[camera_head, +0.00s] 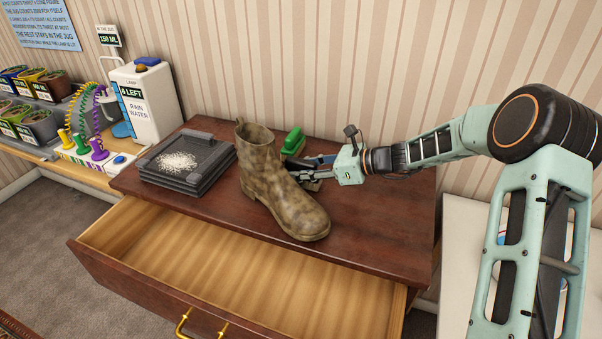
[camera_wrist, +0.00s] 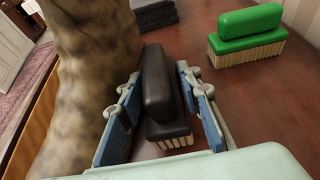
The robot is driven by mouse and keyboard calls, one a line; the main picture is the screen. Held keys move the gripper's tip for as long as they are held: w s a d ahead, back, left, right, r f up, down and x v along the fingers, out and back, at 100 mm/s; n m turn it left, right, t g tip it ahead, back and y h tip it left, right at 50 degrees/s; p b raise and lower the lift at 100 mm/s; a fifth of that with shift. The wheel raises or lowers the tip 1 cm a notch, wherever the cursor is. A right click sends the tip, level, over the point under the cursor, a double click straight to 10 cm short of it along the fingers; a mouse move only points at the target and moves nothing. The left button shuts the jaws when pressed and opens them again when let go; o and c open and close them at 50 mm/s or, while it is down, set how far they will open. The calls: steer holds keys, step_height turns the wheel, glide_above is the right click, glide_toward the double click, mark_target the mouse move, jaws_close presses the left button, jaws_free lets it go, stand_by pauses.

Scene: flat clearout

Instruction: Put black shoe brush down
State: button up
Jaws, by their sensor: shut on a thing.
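The black shoe brush (camera_wrist: 163,95) is between the blue pads of my gripper (camera_wrist: 163,108) in the wrist view, with its pale bristles facing down. My gripper (camera_head: 318,172) is shut on it, low over the dresser top (camera_head: 375,228), just right of the boot. I cannot tell whether the bristles touch the wood. In the head view the boot and gripper mostly hide the black brush. A mottled brown boot (camera_head: 268,185) stands upright, close to the left finger in the wrist view (camera_wrist: 85,70).
A green brush (camera_head: 293,141) stands behind my gripper, also in the wrist view (camera_wrist: 246,35). A stack of dark trays (camera_head: 187,185) with white grains lies left of the boot. The drawer (camera_head: 235,265) is open and empty. The dresser top right of the gripper is clear.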

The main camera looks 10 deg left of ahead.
mark_target(301, 160)
step_height(301, 160, up, 26)
steer(key=p, duration=0.3)
steer(key=s+d+f+m+t, duration=0.1)
steer(key=d+f+t, duration=0.1)
steer(key=d+f, duration=0.55)
steer(key=s+d+f+m+t, duration=0.15)
steer(key=d+f, duration=0.25)
steer(key=d, duration=0.7)
steer(key=s+d+f+m+t+h, duration=0.2)
steer(key=s+d+f+m+t, duration=0.1)
steer(key=s+d+f, duration=0.65)
step_height(301, 160, up, 7)
steer(key=w+d+p, duration=0.1)
steer(key=p, duration=1.2)
steer(key=shift+r+g, duration=0.2)
steer(key=shift+g, duration=0.15)
steer(key=shift+w, duration=0.15)
